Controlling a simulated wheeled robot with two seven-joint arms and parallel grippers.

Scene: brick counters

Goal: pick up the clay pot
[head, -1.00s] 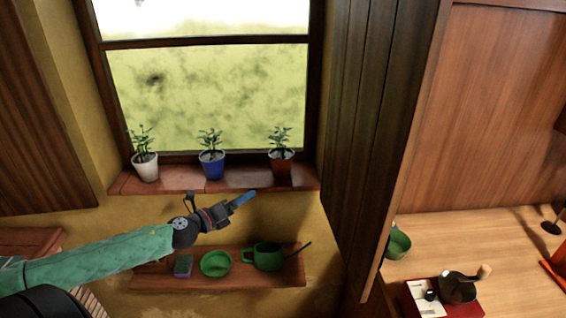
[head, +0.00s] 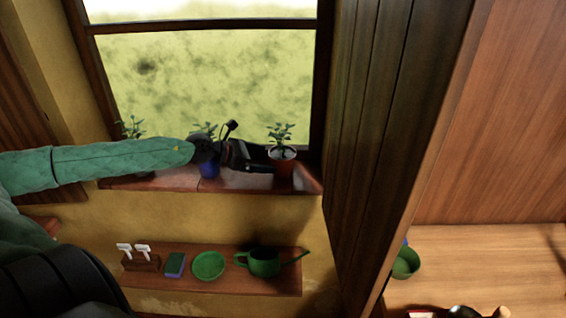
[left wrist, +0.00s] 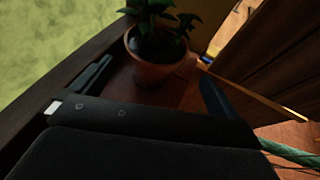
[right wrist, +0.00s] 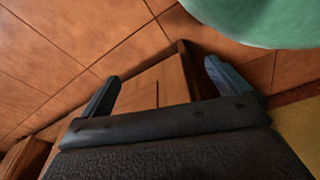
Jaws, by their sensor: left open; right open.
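The clay pot (head: 283,164), reddish-brown with a green plant in it, stands upright at the right end of the brick window sill. My left gripper (head: 268,165) is just left of the pot, above the sill, with its fingers pointing at it. In the left wrist view the clay pot (left wrist: 158,62) stands ahead of the open, empty fingers (left wrist: 155,85), beyond their tips. In the right wrist view my right gripper (right wrist: 160,85) is open and empty over a tiled floor, away from the pot; it is not in the head view.
A blue pot (head: 209,170) stands behind my left wrist on the sill (head: 235,182); a further plant (head: 132,128) is partly hidden by my arm. The window is behind. A dark wooden panel (head: 365,120) rises right of the pot. A lower shelf holds a green watering can (head: 264,262).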

